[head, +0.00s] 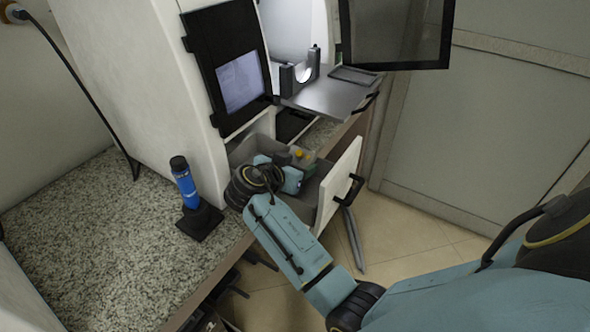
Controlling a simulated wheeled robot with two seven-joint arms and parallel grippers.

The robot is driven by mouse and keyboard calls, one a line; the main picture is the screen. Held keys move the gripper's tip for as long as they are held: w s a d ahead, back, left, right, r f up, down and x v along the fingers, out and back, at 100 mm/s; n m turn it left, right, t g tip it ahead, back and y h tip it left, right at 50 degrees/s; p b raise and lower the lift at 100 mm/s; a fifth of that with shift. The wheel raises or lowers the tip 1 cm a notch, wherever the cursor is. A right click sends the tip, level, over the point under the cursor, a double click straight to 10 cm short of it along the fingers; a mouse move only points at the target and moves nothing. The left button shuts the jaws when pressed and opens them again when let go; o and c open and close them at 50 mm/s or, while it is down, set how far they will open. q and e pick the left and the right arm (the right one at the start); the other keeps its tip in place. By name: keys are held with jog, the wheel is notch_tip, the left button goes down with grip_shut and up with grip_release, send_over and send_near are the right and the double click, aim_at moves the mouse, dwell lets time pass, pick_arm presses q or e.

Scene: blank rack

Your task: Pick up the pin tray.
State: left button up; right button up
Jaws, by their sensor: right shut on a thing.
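The pin tray (309,157) is a small grey piece with yellow tops showing, inside the open drawer. My right arm reaches in from the lower right, and my right gripper (296,163) is down in the drawer, shut on the tray. The wrist and gripper body hide much of the tray and the fingertips. I cannot tell whether the tray is clear of the drawer floor. My left gripper is not in view.
The open drawer has a white front (338,185) with a black handle. Above it a grey shelf (335,97) juts out with a bracket on it. A blue cylinder (186,184) stands in a black holder on the speckled counter (90,235). A dark-framed door (397,35) hangs open at upper right.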

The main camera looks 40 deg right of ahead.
aim_at(297, 152)
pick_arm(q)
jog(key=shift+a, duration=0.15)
pick_arm(e)
jog(key=shift+r, duration=0.15)
